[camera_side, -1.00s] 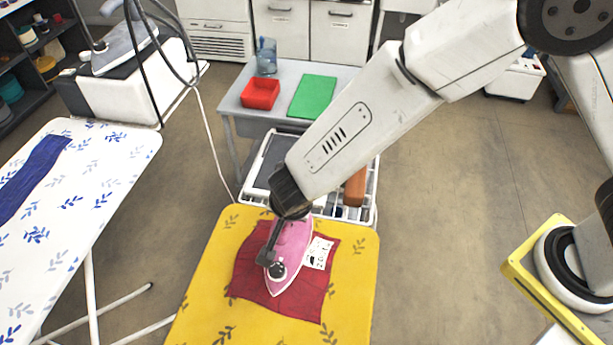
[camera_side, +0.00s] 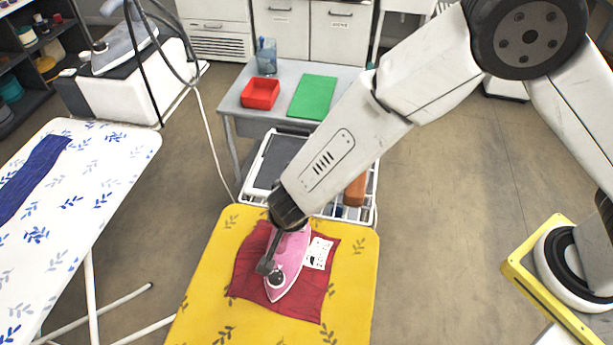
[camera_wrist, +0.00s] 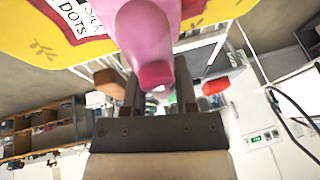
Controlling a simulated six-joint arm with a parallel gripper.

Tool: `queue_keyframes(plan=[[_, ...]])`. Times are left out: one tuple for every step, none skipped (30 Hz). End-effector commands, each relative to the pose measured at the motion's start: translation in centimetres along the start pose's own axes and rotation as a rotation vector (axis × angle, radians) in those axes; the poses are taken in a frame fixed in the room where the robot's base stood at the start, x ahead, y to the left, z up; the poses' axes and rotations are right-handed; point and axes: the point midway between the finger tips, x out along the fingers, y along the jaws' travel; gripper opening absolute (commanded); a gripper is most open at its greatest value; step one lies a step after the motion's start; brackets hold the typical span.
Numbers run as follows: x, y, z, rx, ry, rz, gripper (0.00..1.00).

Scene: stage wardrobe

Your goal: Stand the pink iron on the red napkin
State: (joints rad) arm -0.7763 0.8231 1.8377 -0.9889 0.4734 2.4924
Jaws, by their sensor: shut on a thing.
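The pink iron (camera_side: 288,262) is over the red napkin (camera_side: 309,283) on the yellow ironing board, its pointed end toward the bottom of the side view. My gripper (camera_side: 270,262) is shut on the iron. In the wrist view the iron (camera_wrist: 150,32) fills the top middle, with its darker pink end between my gripper's fingers (camera_wrist: 158,92). I cannot tell whether the iron touches the napkin. The iron and gripper hide part of the napkin's middle.
The yellow board (camera_side: 210,290) has a white printed card (camera_side: 318,253) lying on the napkin's right side. A wire rack (camera_side: 360,205) stands behind it. A patterned white board (camera_side: 95,190) is at left. A grey table (camera_side: 232,100) holds a red tray (camera_side: 260,93).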

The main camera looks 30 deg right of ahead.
Motion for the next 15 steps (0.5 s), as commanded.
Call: queue_keyframes(plan=[[0.23, 0.16, 0.12, -0.002, -0.001, 0.003, 0.00], [0.30, 0.19, 0.15, -0.002, -0.001, 0.003, 0.00], [0.40, 0.24, 0.19, -0.003, -0.001, 0.004, 0.00], [0.47, 0.28, 0.22, -0.003, -0.002, 0.005, 0.00], [0.55, 0.32, 0.26, -0.004, -0.002, 0.005, 0.00], [0.65, 0.38, 0.31, -0.004, -0.002, 0.006, 0.00], [0.73, 0.43, 0.34, -0.004, -0.002, 0.007, 0.00], [0.81, 0.49, 0.38, -0.004, -0.002, 0.008, 0.00], [0.91, 0.55, 0.43, -0.004, -0.003, 0.009, 0.00], [0.96, 0.59, 0.45, -0.004, -0.003, 0.010, 0.00], [0.99, 0.62, 0.47, -0.004, -0.003, 0.010, 0.00], [1.01, 0.66, 0.48, -0.004, -0.003, 0.011, 0.00], [1.01, 0.68, 0.49, -0.004, -0.003, 0.011, 0.00], [1.01, 0.70, 0.49, -0.004, -0.003, 0.011, 0.00], [1.09, 0.83, 0.53, -0.005, -0.004, 0.014, 0.46]])
